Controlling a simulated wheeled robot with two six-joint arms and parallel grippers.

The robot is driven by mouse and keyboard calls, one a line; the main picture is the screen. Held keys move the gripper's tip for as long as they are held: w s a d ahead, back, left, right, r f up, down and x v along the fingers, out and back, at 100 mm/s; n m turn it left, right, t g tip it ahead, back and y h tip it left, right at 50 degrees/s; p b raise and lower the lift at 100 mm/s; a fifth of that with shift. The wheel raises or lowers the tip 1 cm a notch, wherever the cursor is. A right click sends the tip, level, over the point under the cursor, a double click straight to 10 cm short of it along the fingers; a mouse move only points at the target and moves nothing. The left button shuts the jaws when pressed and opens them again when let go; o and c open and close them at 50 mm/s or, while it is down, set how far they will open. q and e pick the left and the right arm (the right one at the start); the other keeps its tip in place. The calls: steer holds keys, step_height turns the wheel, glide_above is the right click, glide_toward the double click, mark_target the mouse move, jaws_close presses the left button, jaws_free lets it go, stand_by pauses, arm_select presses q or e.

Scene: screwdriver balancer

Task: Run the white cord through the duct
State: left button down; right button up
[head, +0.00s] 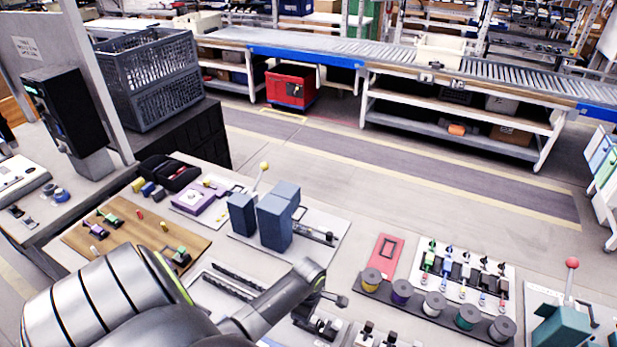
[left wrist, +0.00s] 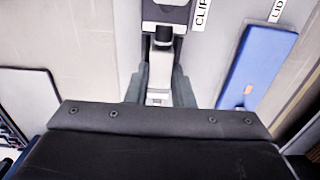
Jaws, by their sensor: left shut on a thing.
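In the left wrist view my left gripper (left wrist: 160,88) has its two dark fingers close together around a small pale grey piece (left wrist: 158,98); I cannot tell what this piece is. A dark block on a pale fixture (left wrist: 163,38) lies just beyond the fingertips, beside a label reading "CLIP". A blue bar, apparently the lid (left wrist: 258,65), lies to the right by a label "LID". In the head view a slotted strip, apparently the duct (head: 235,280), lies behind my left arm and is partly hidden. I cannot make out the white cord. My right gripper is out of view.
In the head view several spools stand in a dark rack (head: 418,311) at the right, below a board of coloured clamps (head: 461,268). Blue-grey blocks (head: 275,217) stand behind my arm. A wooden board (head: 125,232) lies left. A red-knobbed lever (head: 571,264) stands far right.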

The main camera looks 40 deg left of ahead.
arm_select(q)
steer(key=shift+f, duration=0.6)
stand_by(0.4)
steer(key=c, duration=1.2)
jaws_free()
steer(key=shift+r, duration=0.1)
step_height(320, 180, up, 17)
steer(key=shift+r+b, duration=0.1)
steer(key=shift+b, duration=0.3)
